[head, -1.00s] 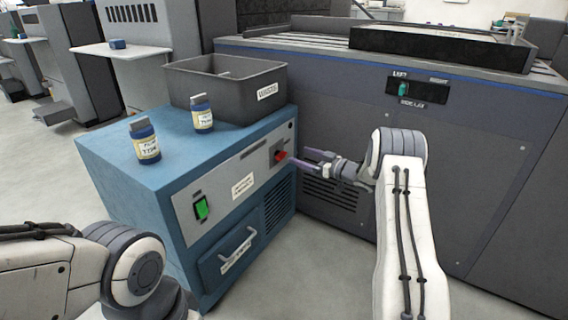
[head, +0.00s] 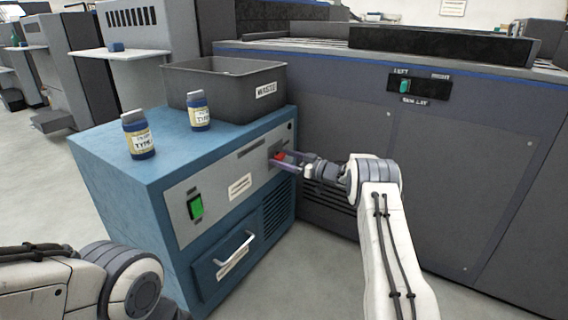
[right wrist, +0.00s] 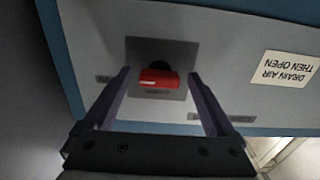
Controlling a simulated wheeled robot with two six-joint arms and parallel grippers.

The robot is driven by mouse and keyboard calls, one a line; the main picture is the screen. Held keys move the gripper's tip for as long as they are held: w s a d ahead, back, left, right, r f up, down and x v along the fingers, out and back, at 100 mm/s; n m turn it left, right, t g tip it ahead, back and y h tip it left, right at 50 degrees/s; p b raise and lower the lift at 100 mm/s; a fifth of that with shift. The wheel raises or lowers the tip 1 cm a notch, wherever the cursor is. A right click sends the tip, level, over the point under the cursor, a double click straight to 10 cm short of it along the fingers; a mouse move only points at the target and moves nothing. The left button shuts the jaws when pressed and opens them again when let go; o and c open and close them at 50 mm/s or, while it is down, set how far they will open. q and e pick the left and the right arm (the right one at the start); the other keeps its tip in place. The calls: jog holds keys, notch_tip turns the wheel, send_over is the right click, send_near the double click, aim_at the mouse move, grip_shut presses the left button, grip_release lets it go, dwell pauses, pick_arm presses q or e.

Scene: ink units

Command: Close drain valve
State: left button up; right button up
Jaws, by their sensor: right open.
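The drain valve has a red handle (head: 280,156) on the grey front panel of the blue cabinet (head: 120,183). In the right wrist view the red handle (right wrist: 159,79) lies crosswise on a darker square plate, with a dark round part behind it. My right gripper (head: 285,161) is at the valve. In the right wrist view its two purple fingers (right wrist: 158,88) are open, one on each side of the handle, with a gap on both sides. Whether the fingertips reach past the handle is hard to tell. My left arm shows at the lower left; its gripper is out of view.
Two labelled bottles (head: 138,134) (head: 198,111) and a grey waste bin (head: 222,90) stand on the cabinet. A green switch (head: 196,207) and a drawer handle (head: 236,250) are on its front. A large grey machine (head: 430,165) stands behind my right arm. Open floor lies in front.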

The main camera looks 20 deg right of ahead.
jog(key=shift+c, duration=0.2)
jog(key=c, duration=1.3)
jog(key=shift+n, duration=0.3)
jog(key=n+p, duration=0.1)
jog(key=n, duration=0.1)
jog(key=shift+n+p, duration=0.4)
jog(key=n, duration=0.4)
jog(key=shift+n+p, duration=0.3)
jog(key=shift+p, duration=0.1)
jog(key=n, duration=0.4)
jog(key=shift+f+n, duration=0.15)
jog(key=shift+n, duration=0.15)
jog(key=shift+c, duration=0.2)
jog(key=n+b, duration=0.1)
jog(key=n, duration=0.4)
jog(key=shift+n, duration=0.3)
